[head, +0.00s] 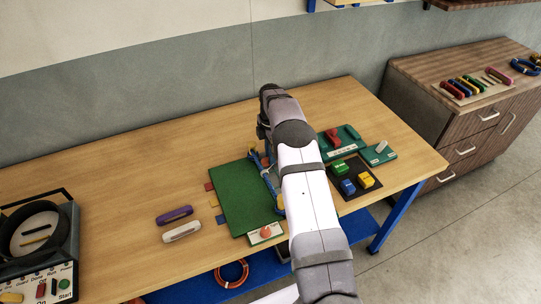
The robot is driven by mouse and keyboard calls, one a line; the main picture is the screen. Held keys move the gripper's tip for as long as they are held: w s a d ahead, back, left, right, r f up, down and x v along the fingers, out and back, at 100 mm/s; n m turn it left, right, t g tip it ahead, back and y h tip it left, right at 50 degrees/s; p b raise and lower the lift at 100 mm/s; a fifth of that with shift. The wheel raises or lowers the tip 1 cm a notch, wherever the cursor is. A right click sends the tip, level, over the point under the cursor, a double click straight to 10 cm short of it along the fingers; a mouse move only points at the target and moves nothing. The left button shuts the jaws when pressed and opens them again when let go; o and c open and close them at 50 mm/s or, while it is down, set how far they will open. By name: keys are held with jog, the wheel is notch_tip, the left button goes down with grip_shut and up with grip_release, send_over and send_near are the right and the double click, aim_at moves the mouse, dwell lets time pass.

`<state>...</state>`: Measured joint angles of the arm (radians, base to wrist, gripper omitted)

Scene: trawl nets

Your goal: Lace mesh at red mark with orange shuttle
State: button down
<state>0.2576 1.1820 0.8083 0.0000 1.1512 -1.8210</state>
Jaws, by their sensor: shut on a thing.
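My gripper (263,146) points down at the back right of a green board (237,195), mostly hidden behind my own arm. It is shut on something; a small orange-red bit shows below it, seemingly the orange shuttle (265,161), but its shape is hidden. A red mark (209,187) sticks out at the board's left edge, with a yellow and a blue mark (220,219) in front of it. Blue and yellow parts (269,181) stand along the board's right side, partly behind my arm. I cannot make out the mesh or where the shuttle meets it.
Purple (174,215) and white (182,232) shuttles lie left of the board. An orange knob (266,231) sits at its front. Right of my arm are green trays (378,153) and a dark tray (342,197) with coloured blocks. The left back table is clear.

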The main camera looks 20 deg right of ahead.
jog(key=shift+r+p, duration=2.4)
jog(key=shift+r, duration=1.5)
jog(key=shift+a, duration=0.2)
jog(key=a, duration=1.5)
